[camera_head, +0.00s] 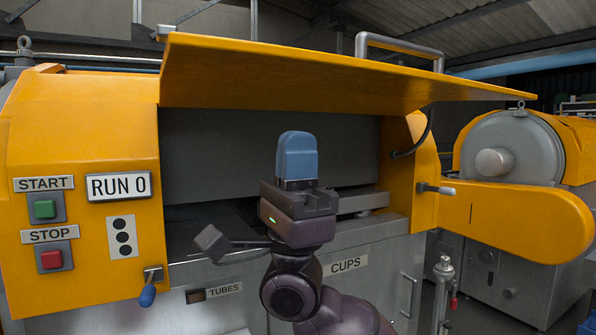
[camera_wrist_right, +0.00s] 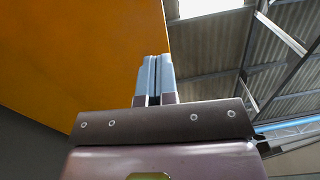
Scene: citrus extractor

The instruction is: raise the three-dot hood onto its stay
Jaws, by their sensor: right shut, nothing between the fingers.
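The yellow hood (camera_head: 300,80) is swung up over the dark opening of the machine and slopes, its underside facing me. A metal bar handle (camera_head: 400,45) stands above its edge. A plate with three black dots (camera_head: 122,237) is on the yellow panel at the left. My right gripper (camera_head: 297,155) is upright in front of the opening, below the hood in the picture, with its blue fingers shut and empty. In the right wrist view the shut fingers (camera_wrist_right: 156,75) point up beside the hood (camera_wrist_right: 80,55); I cannot tell if they touch it. No stay is clearly visible. My left gripper is out of view.
A yellow arm-like guard (camera_head: 510,215) with a metal pin (camera_head: 436,189) juts out at the right. A blue-handled lever (camera_head: 148,290) sticks out at the lower left. Start (camera_head: 45,208) and stop (camera_head: 51,259) buttons are at the left. Another machine (camera_head: 515,150) stands behind at the right.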

